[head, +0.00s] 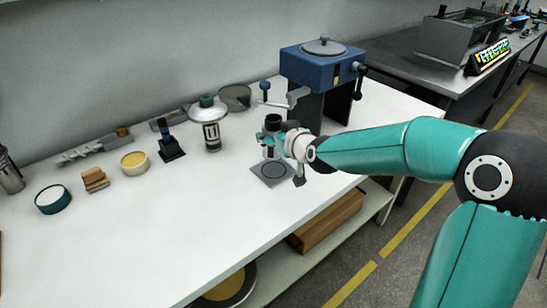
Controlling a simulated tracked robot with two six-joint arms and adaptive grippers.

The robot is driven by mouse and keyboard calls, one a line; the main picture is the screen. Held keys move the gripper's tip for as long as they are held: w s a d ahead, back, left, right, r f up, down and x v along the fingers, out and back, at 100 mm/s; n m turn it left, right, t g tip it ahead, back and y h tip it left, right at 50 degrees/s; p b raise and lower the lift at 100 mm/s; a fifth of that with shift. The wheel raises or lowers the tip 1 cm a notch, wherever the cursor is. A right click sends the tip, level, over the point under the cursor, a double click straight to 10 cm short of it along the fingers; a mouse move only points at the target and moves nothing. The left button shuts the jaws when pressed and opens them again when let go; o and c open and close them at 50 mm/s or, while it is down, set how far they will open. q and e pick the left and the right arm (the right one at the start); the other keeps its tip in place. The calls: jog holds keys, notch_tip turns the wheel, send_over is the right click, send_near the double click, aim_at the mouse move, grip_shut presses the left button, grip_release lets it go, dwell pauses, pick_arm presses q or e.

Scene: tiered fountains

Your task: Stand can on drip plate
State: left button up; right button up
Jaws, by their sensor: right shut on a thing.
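The can (273,120) shows its dark open top above my right gripper (270,140). The gripper is shut on it and hides most of its middle. The can looks upright. The drip plate (259,171) is a flat grey square with a ring marked on it, lying near the front edge of the white worktop. The can is over the back part of the plate in the picture. I cannot tell whether its bottom touches the plate. My left gripper is not in view.
A blue machine (318,67) with a crank stands behind the gripper. The front left of the worktop (165,235) is clear.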

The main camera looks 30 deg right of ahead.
aim_at(274, 151)
jog(key=shift+f+b, duration=0.6)
jog(key=shift+f, duration=2.15)
jog(key=shift+f, duration=0.1)
jog(key=o, duration=1.2)
jog(key=shift+o, duration=0.2)
jog(key=v, duration=1.2)
